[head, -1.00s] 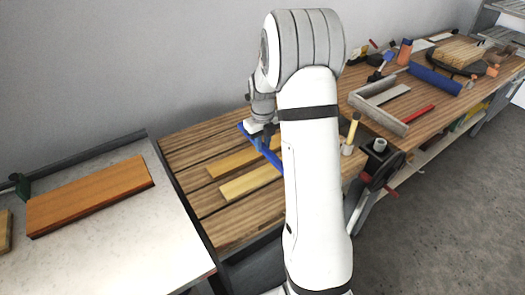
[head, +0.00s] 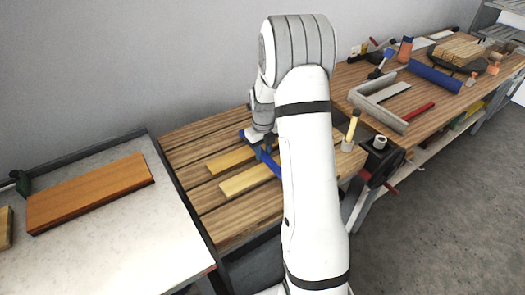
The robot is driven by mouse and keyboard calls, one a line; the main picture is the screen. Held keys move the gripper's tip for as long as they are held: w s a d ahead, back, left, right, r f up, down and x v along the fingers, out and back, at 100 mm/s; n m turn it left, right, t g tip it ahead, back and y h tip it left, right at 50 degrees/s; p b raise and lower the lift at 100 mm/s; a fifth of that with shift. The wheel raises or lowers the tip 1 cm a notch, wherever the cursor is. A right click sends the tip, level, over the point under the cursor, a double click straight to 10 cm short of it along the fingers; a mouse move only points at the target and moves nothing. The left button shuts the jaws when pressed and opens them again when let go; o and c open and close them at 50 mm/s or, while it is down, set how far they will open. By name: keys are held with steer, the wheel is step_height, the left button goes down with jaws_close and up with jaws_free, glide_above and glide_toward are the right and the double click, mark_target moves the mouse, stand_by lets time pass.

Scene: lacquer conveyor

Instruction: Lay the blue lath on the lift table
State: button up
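The blue lath (head: 270,163) slants across the slatted wooden table, which I take to be the lift table (head: 215,222). My arm hides the lath's right part and the fingertips are too small to see clearly. I cannot tell whether the lath touches the table or the yellow laths.
A light bench (head: 110,245) with an orange-brown board (head: 90,192) stands at left. A yellow-handled tool (head: 351,126) stands at the table's right. The workbench at right holds a grey angled piece (head: 385,115), a blue roll (head: 435,76) and a red bar (head: 418,110).

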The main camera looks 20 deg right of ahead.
mark_target(263, 153)
steer(key=shift+o, duration=1.3)
steer(key=shift+r, duration=0.1)
steer(key=shift+r+p, duration=0.3)
steer(key=shift+p, duration=0.05)
step_height(263, 153, up, 11)
steer(key=s+a+r+n, duration=0.4)
steer(key=s+r+n, duration=0.2)
steer(key=n, duration=0.2)
steer(key=s+a+r+n+t, duration=0.1)
steer(key=s+a+n, duration=0.3)
steer(key=s+n, duration=0.6)
steer(key=s+a+n+t, duration=0.2)
steer(key=s+n, duration=0.8)
steer(key=n, duration=0.5)
steer(key=shift+s+a+r+n+b, duration=0.35)
steer(key=shift+s+a+n+b, duration=0.1)
steer(key=shift+a, duration=0.45)
